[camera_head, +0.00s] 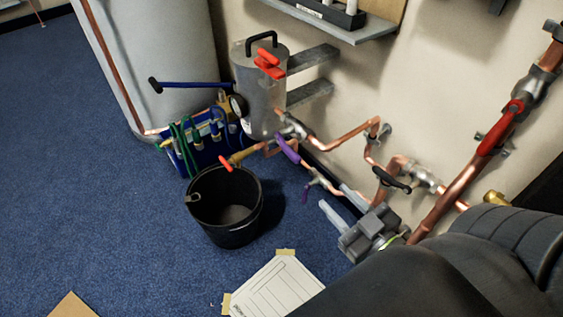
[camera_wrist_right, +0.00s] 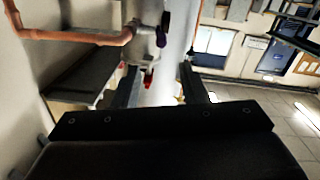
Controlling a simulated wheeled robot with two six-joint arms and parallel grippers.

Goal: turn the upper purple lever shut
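The upper purple lever (camera_head: 287,149) sits on a valve in the copper pipe below the grey cylinder and slants from upper left to lower right. My left gripper is not in view.
A black bucket (camera_head: 228,228) stands on the blue carpet below the pipes. A black lever (camera_head: 391,180) and copper pipe (camera_head: 345,141) lie near my right gripper. A large red lever (camera_head: 500,128) is at the right. The grey cylinder (camera_head: 260,95) is above. Carpet at the left is clear.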

